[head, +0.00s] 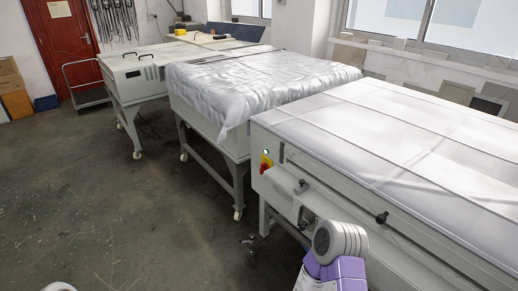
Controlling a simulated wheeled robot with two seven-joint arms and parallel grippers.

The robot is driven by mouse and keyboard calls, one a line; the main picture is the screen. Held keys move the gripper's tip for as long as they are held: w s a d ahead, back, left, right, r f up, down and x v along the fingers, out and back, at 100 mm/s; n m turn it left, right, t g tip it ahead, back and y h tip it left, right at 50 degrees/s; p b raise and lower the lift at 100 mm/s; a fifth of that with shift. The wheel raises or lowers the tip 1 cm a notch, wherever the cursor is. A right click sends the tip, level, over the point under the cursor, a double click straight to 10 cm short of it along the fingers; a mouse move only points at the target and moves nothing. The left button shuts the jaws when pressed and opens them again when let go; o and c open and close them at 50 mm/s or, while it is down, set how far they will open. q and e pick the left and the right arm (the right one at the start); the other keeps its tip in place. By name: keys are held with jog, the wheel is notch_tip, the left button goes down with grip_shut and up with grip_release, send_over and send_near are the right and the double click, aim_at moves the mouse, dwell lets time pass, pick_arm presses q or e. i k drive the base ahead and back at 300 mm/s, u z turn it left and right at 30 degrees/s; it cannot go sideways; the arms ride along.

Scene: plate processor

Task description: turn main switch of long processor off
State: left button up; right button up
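The long processor (400,150) is a pale machine with a glossy light top, filling the right side of the head view. On its left end face is a small red and yellow main switch (265,166), with a green-lit round button or lamp (265,152) just above it. The switch is too small to tell its set position. A purple and grey part of my arm shows at the bottom centre, in front of the machine's lower side. Neither gripper can be seen.
A machine covered with a wrinkled sheet (265,85) stands behind the long processor, and another pale machine (138,80) stands beyond it. A cart (85,82) and boxes (12,90) stand at the far left. The concrete floor (120,190) at left is clear.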

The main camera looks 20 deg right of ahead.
aim_at(263, 167)
jog(key=z, duration=0.05)
jog(key=i, duration=1.7)
